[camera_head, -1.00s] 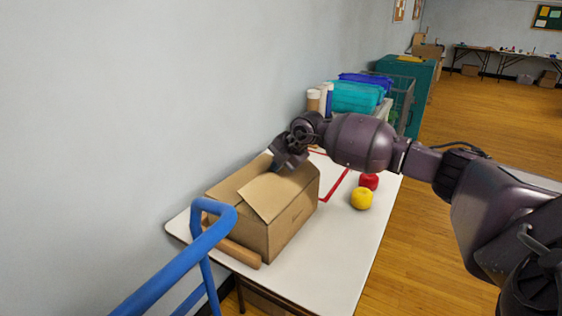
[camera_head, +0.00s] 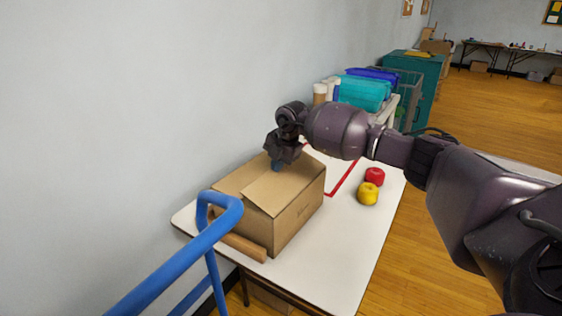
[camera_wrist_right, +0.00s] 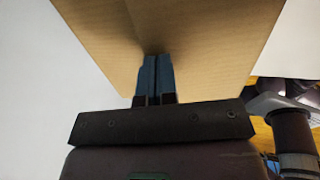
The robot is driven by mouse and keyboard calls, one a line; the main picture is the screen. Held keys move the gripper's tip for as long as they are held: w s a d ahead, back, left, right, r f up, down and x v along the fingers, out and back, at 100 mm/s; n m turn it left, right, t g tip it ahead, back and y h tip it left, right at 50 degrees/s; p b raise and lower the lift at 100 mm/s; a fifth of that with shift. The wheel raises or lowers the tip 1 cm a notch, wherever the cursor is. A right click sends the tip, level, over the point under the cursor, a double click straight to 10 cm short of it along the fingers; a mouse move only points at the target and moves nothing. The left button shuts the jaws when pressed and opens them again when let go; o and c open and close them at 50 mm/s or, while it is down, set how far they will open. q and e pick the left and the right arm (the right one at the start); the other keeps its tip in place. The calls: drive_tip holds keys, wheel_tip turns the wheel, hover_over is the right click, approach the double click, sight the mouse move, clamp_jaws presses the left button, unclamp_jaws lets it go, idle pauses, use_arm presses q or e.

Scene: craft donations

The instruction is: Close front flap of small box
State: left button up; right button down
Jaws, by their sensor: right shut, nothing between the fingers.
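The small cardboard box (camera_head: 298,213) stands on the white table near its left end. A flap (camera_head: 265,194) lies slanted across the box top, and the top looks mostly covered. My right gripper (camera_head: 277,165) is at the far edge of the box top, fingers pointing down. In the right wrist view the shut fingers (camera_wrist_right: 156,75) are over or against a cardboard panel (camera_wrist_right: 200,45), with nothing between them. I cannot tell whether they touch it. My left gripper is not in view.
The white table (camera_head: 330,250) holds a yellow yarn ball (camera_head: 368,194) and a red one (camera_head: 375,176) right of the box. A brown roll (camera_head: 245,247) lies by the box's near side. A blue rail (camera_head: 180,260) stands in front. Teal bins (camera_head: 362,93) are behind.

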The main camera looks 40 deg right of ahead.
drive_tip(key=shift+w+a+f+g, duration=0.15)
drive_tip(key=shift+w+f+g, duration=0.2)
drive_tip(key=shift+f+g, duration=0.4)
drive_tip(key=shift+w+f+g+h+b, duration=0.2)
drive_tip(key=shift+f+g+h+b, duration=0.35)
drive_tip(key=shift+f+g, duration=0.2)
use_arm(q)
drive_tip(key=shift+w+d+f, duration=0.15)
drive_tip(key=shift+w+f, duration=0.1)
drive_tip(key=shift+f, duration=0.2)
use_arm(e)
drive_tip(key=shift+r, duration=0.85)
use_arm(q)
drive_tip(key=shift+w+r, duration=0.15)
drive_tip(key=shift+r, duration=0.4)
